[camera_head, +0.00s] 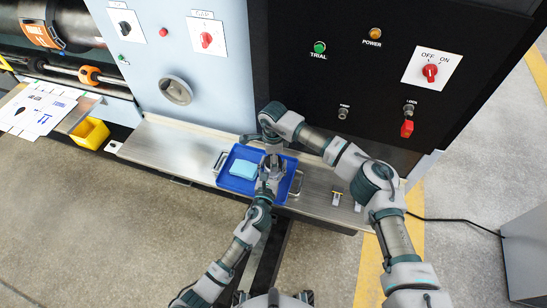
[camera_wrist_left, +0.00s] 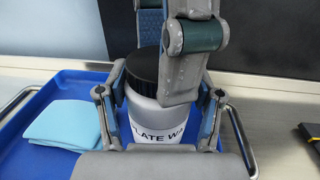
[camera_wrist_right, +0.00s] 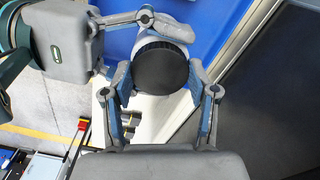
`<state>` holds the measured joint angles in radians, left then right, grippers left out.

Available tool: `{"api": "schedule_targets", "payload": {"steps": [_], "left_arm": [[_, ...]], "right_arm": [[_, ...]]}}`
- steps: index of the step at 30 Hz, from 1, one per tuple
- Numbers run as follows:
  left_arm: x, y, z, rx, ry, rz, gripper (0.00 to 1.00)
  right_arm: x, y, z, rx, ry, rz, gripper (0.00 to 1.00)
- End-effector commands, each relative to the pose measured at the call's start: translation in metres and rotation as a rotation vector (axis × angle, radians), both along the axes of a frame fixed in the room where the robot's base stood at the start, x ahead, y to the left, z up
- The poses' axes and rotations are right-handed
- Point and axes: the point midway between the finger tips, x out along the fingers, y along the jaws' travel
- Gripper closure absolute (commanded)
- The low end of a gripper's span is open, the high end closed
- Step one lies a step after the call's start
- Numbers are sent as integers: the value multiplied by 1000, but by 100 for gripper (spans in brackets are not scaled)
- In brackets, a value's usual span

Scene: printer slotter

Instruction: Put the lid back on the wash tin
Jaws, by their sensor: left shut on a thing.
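Whether those fingers press on the lid is unclear. In the head view the arms hide most of the tin.
The blue tray (camera_head: 228,182) stands on a metal ledge (camera_head: 180,149) before the machine. A folded light-blue cloth (camera_head: 243,169) lies in its left part. Small items (camera_head: 337,198) lie on the ledge to the right. A yellow bin (camera_head: 90,133) is at the left.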

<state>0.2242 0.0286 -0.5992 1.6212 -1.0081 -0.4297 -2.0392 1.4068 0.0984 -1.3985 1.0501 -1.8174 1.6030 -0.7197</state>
Motion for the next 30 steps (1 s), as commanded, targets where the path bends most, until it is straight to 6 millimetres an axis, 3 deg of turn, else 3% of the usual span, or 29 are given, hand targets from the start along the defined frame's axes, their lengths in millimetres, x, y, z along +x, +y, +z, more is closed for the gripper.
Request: {"api": "schedule_targets", "payload": {"steps": [2,8,18,23,24,27,30], "left_arm": [[0,0,-1,0,1,-1,100],[-1,-1,-1,0,1,-1,100],[-1,-1,0,0,0,-3,100],[-1,-1,0,0,0,-3,100],[-1,-1,0,0,0,-3,100],[-1,-1,0,0,0,-3,100],[-1,-1,0,0,0,-2,100]], "right_arm": [[1,0,0,0,-2,-1,84],[1,-1,0,0,-3,-50,84],[1,0,-1,0,-4,-723,84],[2,0,-1,0,-5,-754,84],[2,0,-1,0,-5,-753,38],[1,0,-1,0,-4,-752,17],[1,0,-1,-1,-3,-751,17]]}}
